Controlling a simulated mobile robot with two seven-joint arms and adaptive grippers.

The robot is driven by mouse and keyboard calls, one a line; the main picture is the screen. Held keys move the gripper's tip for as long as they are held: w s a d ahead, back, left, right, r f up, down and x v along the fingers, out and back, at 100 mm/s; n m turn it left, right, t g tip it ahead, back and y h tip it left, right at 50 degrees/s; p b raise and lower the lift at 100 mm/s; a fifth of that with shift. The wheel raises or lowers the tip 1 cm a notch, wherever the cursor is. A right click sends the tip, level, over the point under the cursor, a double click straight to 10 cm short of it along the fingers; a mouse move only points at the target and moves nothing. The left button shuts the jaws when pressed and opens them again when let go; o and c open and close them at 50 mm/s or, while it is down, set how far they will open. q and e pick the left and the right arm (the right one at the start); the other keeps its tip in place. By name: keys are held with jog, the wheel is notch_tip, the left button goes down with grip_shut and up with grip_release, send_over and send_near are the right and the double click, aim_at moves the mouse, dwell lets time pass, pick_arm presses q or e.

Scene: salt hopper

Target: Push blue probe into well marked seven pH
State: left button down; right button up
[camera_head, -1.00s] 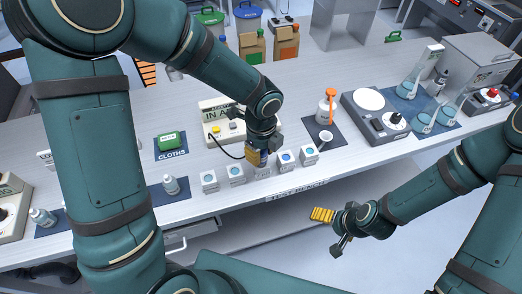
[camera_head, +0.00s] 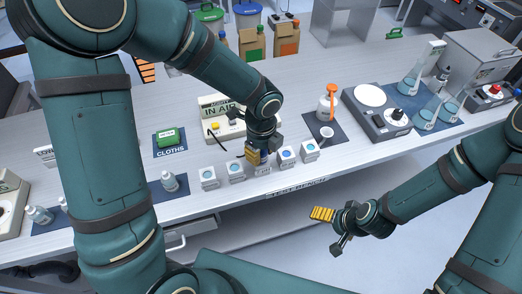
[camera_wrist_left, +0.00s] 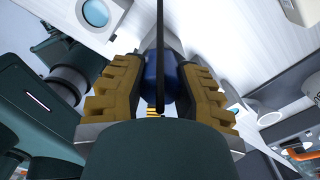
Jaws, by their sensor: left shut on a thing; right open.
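My left gripper (camera_head: 258,154) is shut on the blue probe, low over the middle of a row of small white blocks with blue round wells. In the left wrist view the blue probe (camera_wrist_left: 158,72) stands between the yellow finger pads, with a black cable in front of it. The middle block (camera_head: 263,169) is directly below the gripper and partly covered. The probe's tip is hidden, so I cannot tell whether it is inside a well. The block markings are too small to read. My right gripper (camera_head: 330,228) is open and empty, off the table's front edge.
A meter box (camera_head: 220,112) reading "IN AIR" stands behind the left gripper. Other wells (camera_head: 236,170) flank the middle one closely, including one to the right (camera_head: 286,155).

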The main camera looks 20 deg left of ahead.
pick_arm(q)
jog(key=shift+f, duration=0.2)
jog(key=c, duration=0.7)
grip_release()
jog(key=o, duration=0.6)
jog(key=shift+c, duration=0.2)
jog(key=shift+r, duration=0.15)
jog(key=shift+r+p, duration=2.6)
jog(key=shift+r, duration=0.35)
